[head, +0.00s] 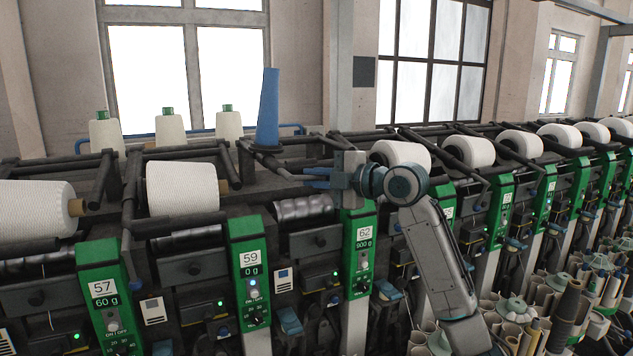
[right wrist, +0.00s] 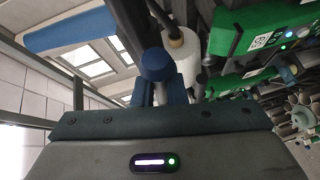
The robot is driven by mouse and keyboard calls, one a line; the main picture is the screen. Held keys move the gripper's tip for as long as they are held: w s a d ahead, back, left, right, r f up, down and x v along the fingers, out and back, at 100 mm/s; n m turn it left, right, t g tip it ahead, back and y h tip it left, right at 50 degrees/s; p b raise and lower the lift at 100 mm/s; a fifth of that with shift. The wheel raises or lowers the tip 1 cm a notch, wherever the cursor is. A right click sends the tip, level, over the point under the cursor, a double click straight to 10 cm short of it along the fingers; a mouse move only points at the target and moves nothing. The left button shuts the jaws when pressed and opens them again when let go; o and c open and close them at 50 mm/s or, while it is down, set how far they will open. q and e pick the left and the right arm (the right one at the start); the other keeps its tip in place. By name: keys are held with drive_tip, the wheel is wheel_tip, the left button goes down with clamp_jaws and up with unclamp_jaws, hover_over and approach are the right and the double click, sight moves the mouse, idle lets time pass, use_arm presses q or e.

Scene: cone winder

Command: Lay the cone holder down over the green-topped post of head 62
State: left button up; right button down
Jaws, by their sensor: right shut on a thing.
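The cone holder (head: 283,163) of head 62 is a dark arm frame carrying a bare blue cone (head: 268,108), which stands upright above the machine's top. In the right wrist view the blue cone (right wrist: 70,30) lies across the upper left. The green-topped post (head: 362,252) of head 62 stands in front, below and right of the holder, with display "900 g". My right gripper (head: 316,178) is at the holder's right side, above the post. Its blue fingers are shut on the holder's handle, whose round blue knob (right wrist: 157,62) shows between them. My left gripper is out of view.
Head 59's post (head: 250,270) and head 57's post (head: 104,300) stand to the left, with white yarn packages behind. Another yarn package (head: 400,155) lies close behind my right wrist. A grooved drum (head: 303,207) is below the holder. Cones and tubes fill the lower right.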

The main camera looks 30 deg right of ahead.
drive_tip(key=a+f+m+t+h+b, duration=0.4)
drive_tip(key=m+t+b, duration=0.3)
drive_tip(key=m, duration=1.1)
drive_tip(key=shift+w+a+f+m+t, duration=0.15)
drive_tip(key=shift+a+f+m+t, duration=0.25)
drive_tip(key=shift+a+f+t, duration=0.45)
drive_tip(key=shift+r+m+t, duration=0.25)
drive_tip(key=shift+m+t, duration=0.1)
drive_tip(key=shift+m, duration=0.05)
idle(0.4)
drive_tip(key=c, duration=1.5)
unclamp_jaws()
